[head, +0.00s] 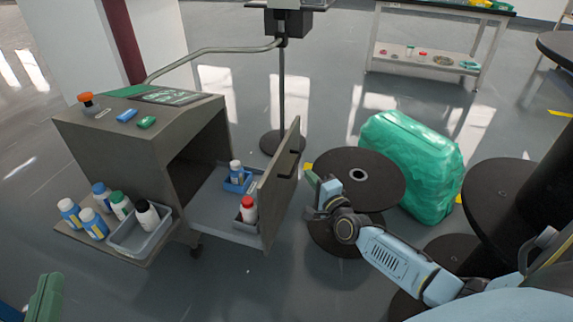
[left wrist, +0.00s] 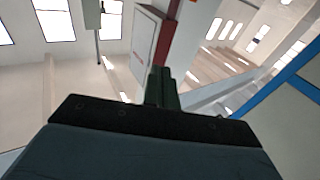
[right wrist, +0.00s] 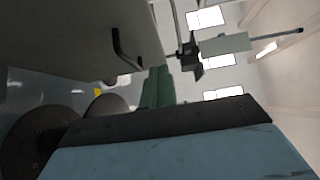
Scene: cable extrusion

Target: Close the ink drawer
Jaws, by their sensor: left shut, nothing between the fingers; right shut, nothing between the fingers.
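The ink drawer (head: 225,200) is pulled out of the grey cabinet (head: 130,130) toward the right. Its upright front panel (head: 281,190) carries a dark handle (head: 288,168). My right gripper (head: 316,188) is shut and empty, just right of the panel's outer face; contact cannot be told. In the right wrist view the panel and handle (right wrist: 125,50) show beside the fingers (right wrist: 158,86). My left gripper (head: 45,297) is shut and empty at the lower left; its fingers show in its wrist view (left wrist: 161,86).
A side shelf with several bottles and a grey tray (head: 140,235) sticks out at the cabinet's front left. Dark cable reels (head: 358,174) and a green wrapped bundle (head: 410,165) stand right of the drawer. A pole on a round base (head: 282,142) stands behind it.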

